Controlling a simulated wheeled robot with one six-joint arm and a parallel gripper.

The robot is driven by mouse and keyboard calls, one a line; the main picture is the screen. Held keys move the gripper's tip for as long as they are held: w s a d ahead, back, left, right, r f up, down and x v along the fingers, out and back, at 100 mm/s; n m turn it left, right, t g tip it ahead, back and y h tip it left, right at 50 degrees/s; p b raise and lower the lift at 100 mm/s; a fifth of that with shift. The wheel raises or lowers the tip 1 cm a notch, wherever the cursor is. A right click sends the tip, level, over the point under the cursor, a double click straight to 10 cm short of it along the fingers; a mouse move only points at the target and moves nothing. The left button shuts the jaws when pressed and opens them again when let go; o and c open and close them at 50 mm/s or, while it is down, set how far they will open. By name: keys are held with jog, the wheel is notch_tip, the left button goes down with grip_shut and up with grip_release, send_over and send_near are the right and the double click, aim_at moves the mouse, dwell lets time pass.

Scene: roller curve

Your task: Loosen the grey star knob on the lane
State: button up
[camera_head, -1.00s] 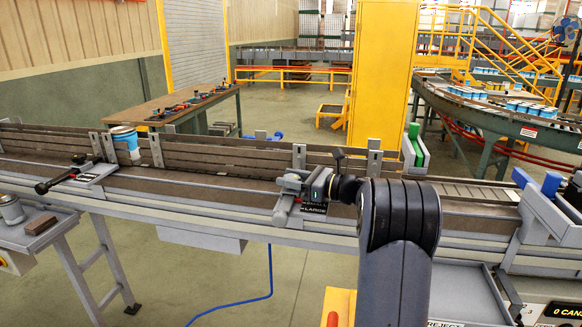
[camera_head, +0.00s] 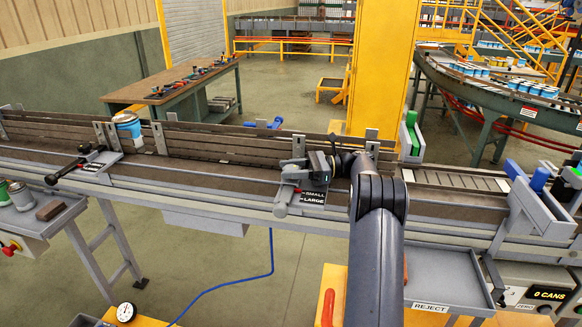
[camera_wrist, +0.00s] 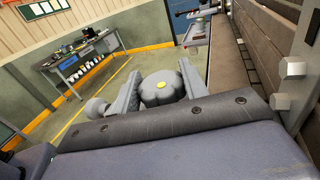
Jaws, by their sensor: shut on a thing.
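In the head view my gripper (camera_head: 299,174) is at the lane's near guide clamp, beside the SMALL/LARGE plate (camera_head: 313,197). My gripper and wrist hide the knob there. The lane (camera_head: 220,170) runs left to right across the head view.
A blue and white can (camera_head: 127,125) stands on the lane to the left. A black-handled clamp (camera_head: 82,166) is on the near rail. A reject tray (camera_head: 440,275) is at right front. A yellow column (camera_head: 382,70) stands behind the lane.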

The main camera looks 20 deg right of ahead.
aim_at(291, 167)
jog(key=shift+f, duration=0.35)
jog(key=o, duration=1)
jog(key=shift+r, duration=0.15)
notch_tip(291, 167, up, 10)
jog(key=shift+r+b, duration=0.1)
jog(key=shift+b, duration=0.75)
